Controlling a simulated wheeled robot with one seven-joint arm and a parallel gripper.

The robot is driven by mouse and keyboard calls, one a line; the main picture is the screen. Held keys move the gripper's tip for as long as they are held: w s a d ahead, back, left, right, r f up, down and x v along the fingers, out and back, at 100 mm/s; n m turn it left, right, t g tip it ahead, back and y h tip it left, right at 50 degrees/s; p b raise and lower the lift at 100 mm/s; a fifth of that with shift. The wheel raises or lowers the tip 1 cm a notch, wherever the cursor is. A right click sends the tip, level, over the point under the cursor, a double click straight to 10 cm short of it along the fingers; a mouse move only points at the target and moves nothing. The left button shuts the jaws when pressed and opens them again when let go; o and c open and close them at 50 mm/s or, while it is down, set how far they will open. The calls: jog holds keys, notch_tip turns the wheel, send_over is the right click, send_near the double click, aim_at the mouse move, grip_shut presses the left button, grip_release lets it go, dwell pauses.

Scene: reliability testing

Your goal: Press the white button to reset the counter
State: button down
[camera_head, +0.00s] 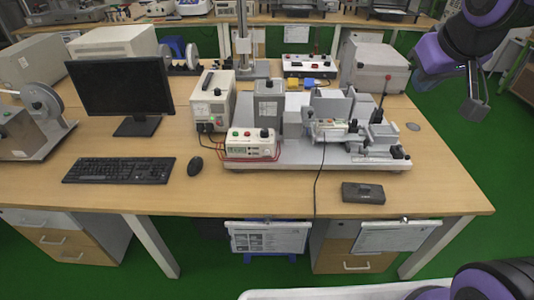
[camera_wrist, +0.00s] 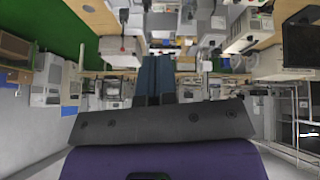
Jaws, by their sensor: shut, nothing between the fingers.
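My gripper (camera_head: 474,112) is at the upper right of the head view, beyond the table's right side and well apart from the box. In the wrist view its two dark blue fingers (camera_wrist: 157,62) are together, with nothing between them. The wrist view is upside down and the box is not clearly identifiable there.
The grey test rig (camera_head: 350,155) and a beige power supply (camera_head: 212,104) stand by the box. A monitor (camera_head: 122,88), keyboard (camera_head: 120,170) and mouse (camera_head: 195,166) are left. A black box (camera_head: 363,193) lies near the front edge.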

jog(key=w+a+f+n+t+y, duration=0.15)
jog(key=w+a+f, duration=0.35)
jog(key=w+f, duration=0.55)
jog(key=n+y, duration=0.3)
jog(key=y, duration=0.4)
send_near(267, 152)
notch_tip(267, 152, up, 5)
jog(key=s+d, duration=0.2)
jog(key=shift+s+a+f+m+t+y, duration=0.5)
jog(key=shift+s+a+f+m+t, duration=0.3)
jog(key=shift+a+f, duration=0.85)
jog(key=shift+s+a+f+m+t+y, duration=0.55)
jog(key=shift+s+a+f+m, duration=0.4)
jog(key=shift+f, duration=1.25)
jog(key=shift+s+a+f+m+t+y, duration=0.5)
jog(key=shift+s+a+f+m+t, duration=0.3)
jog(key=shift+a+f, duration=0.9)
jog(key=shift+d+f, duration=0.2)
jog(key=shift+d, duration=0.05)
jog(key=shift+w+d, duration=0.15)
jog(key=shift+w, duration=4.2)
jog(key=shift+w, duration=0.2)
jog(key=shift+w, duration=0.2)
